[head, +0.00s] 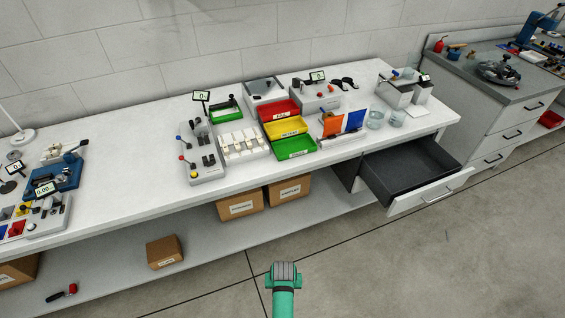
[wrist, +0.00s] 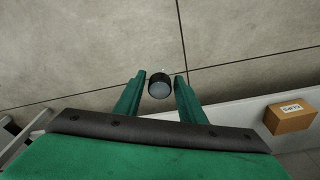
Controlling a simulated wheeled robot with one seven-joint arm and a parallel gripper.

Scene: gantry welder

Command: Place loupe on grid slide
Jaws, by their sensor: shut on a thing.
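In the wrist view my gripper (wrist: 160,77) has its two green fingers on either side of a small dark round loupe (wrist: 159,90) with a pale lens face. The fingers are shut on it, and it is held over the floor. In the head view part of my green arm (head: 283,302) shows at the bottom, in front of the bench; the fingers and the loupe cannot be made out there. I cannot pick out the grid slide among the small items on the bench.
The white bench (head: 130,173) carries red, yellow and green bins (head: 295,147), a white rack (head: 242,145) and several instruments. An open drawer (head: 415,170) juts out at the right. Cardboard boxes (head: 240,205) stand on the lower shelf. The floor in front is clear.

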